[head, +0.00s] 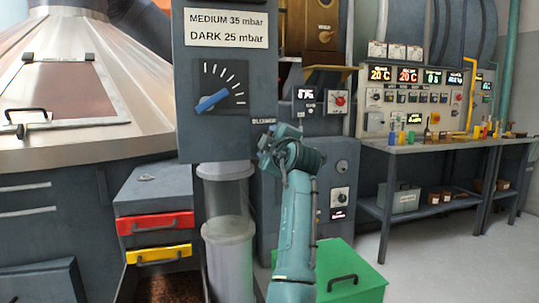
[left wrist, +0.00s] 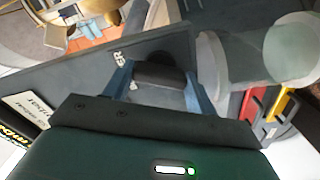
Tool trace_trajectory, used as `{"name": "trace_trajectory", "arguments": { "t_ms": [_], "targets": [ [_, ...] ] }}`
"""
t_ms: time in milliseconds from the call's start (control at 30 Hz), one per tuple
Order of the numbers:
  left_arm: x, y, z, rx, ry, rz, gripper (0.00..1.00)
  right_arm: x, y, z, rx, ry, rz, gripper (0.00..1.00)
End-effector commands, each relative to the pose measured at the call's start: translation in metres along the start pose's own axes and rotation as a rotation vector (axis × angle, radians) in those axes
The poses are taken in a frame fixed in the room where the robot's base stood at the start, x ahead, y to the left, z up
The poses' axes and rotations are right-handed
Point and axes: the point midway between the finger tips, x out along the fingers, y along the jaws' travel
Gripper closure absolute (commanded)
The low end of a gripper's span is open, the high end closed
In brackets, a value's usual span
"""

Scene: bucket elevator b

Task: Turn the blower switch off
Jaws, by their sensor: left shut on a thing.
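The blower label (head: 264,121) is on the right side of the grey gauge panel (head: 215,140). My left gripper (head: 277,148) is just below the label, at the panel's edge, and hides the switch in the head view. In the left wrist view, the two blue fingers of my left gripper (left wrist: 164,92) are shut around a dark switch handle (left wrist: 160,75) on the panel. The end of the label shows beside it. Whether the switch is on or off cannot be told. My right gripper is not in view.
A gauge with a blue pointer (head: 211,101) is left of the label. A clear cylinder (head: 228,250) stands below the panel. A green bin (head: 350,272) is low on the right. A bench (head: 420,147) with instruments stands further right, with open floor before it.

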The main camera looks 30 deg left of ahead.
Motion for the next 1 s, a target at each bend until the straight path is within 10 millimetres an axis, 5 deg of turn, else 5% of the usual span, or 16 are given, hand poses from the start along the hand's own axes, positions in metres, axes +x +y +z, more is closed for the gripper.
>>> {"name": "trace_trajectory", "arguments": {
  "t_ms": [500, 1000],
  "targets": [
    [0.0, -0.002, 0.001, -0.386, -0.001, -0.004, 0.66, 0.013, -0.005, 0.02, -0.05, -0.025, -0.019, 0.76],
    [0.0, -0.001, 0.001, -0.489, -0.001, -0.004, 0.66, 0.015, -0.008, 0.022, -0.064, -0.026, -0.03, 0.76]
  ]
}}
